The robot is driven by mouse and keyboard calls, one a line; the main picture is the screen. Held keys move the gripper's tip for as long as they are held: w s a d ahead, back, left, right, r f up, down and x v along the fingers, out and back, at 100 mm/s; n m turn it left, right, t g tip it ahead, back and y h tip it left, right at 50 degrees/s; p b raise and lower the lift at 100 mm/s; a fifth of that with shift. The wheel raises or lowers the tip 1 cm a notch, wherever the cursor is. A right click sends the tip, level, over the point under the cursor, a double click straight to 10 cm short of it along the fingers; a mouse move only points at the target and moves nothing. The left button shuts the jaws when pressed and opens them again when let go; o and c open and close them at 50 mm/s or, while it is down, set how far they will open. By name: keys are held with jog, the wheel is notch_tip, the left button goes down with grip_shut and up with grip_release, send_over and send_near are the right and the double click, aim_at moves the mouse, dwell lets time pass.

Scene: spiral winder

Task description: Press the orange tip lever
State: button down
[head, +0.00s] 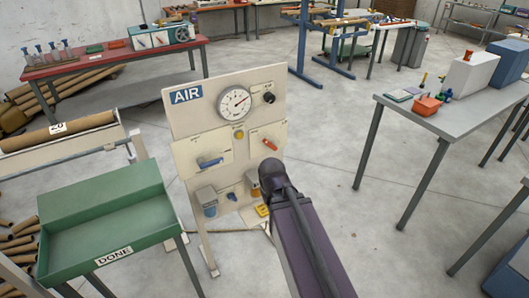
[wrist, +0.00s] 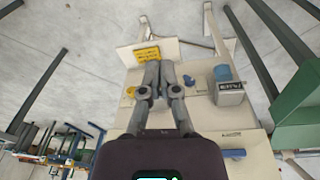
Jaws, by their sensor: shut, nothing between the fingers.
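An orange lever (head: 270,145) sits tilted on the right half of the cream AIR panel (head: 184,124) in the head view. I cannot make out this lever in the wrist view, where my gripper covers much of the panel. My gripper (wrist: 161,66) is shut and empty in the wrist view, its fingers over the lower part of the panel. A small yellow-orange part (wrist: 130,92) shows just left of the fingers. I cannot tell whether the fingers touch anything. In the head view my dark arm hides the gripper at the panel's lower right.
The panel also carries a gauge (head: 235,102), a black knob (head: 269,97), a yellow button (head: 239,134) and a blue lever (head: 210,162). A green DONE tray (head: 108,194) stands left. A grey table (head: 444,117) stands right, with clear floor between.

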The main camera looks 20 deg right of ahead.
jog(key=w+d+f+n+t+h+b, duration=0.2)
jog(key=w+d+f+n+t+b, duration=0.25)
jog(key=w+b, duration=0.35)
jog(key=n+t+y+b, duration=0.2)
jog(key=n+t+b, duration=1.1)
jog(key=n+b, duration=0.4)
send_near(270, 145)
jog(key=s+a+f+p, duration=0.1)
jog(key=s+a+f, duration=0.1)
jog(key=a+f, duration=0.15)
jog(key=shift+s+a+f+n+t+y+b, duration=0.1)
jog(key=shift+a+n+t+y+b, duration=0.25)
jog(key=shift+n, duration=0.4)
jog(key=shift+s+a+n+y+b, duration=0.1)
jog(key=shift+a+n+y+b, duration=0.1)
jog(key=shift+n+y, duration=0.4)
jog(key=shift+a+f+n+t+y+b, duration=0.1)
jog(key=shift+a+n+t+y+b, duration=0.15)
jog(key=shift+n, duration=0.65)
jog(key=shift+w+r, duration=0.1)
jog(key=w, duration=0.3)
jog(key=w+r+p, duration=0.1)
jog(key=w, duration=0.6)
jog(key=shift+a+r+p, duration=0.35)
jog(key=shift+a+p, duration=0.05)
jog(key=shift+d+r+p, duration=0.7)
jog(key=shift+d, duration=0.1)
jog(key=shift+w+d+r+p, duration=0.25)
jog(key=shift+d+r+p, duration=0.25)
jog(key=shift+d, duration=0.2)
